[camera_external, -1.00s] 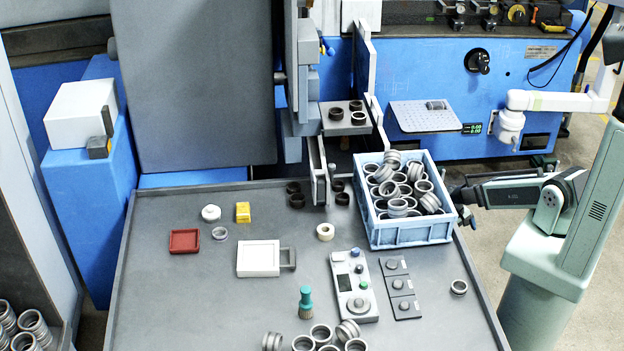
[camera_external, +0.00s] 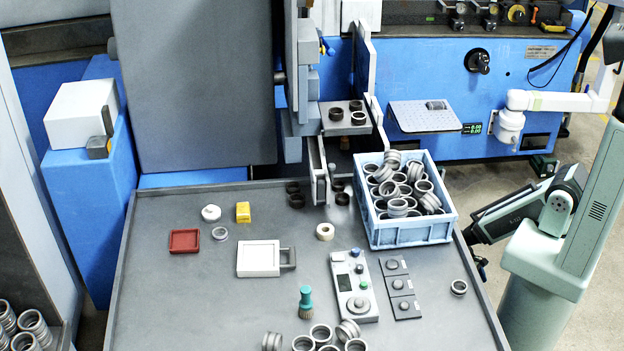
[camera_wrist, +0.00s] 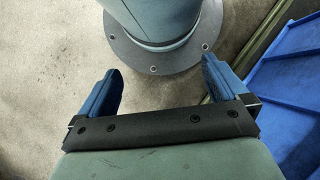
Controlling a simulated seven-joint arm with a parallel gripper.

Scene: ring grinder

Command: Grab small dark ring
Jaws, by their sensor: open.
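Several small dark rings show in the external view. Some stand on the grey shelf of the machine, such as one dark ring (camera_external: 336,114). Others stand on the table beside the upright guide, such as another dark ring (camera_external: 297,201). I cannot tell which one the task names. My gripper (camera_wrist: 160,75) is open and empty in the wrist view, its two blue fingers wide apart over the floor. In the external view my arm hangs low at the right, off the table, and the gripper is mostly hidden behind the table edge. It is far from the dark rings.
A blue crate (camera_external: 410,236) full of metal rings stands at the table's right, between my arm and the dark rings. A control box (camera_external: 355,288), a white tray (camera_external: 258,259), a red tray (camera_external: 184,241) and loose rings lie on the table. The left front is clear.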

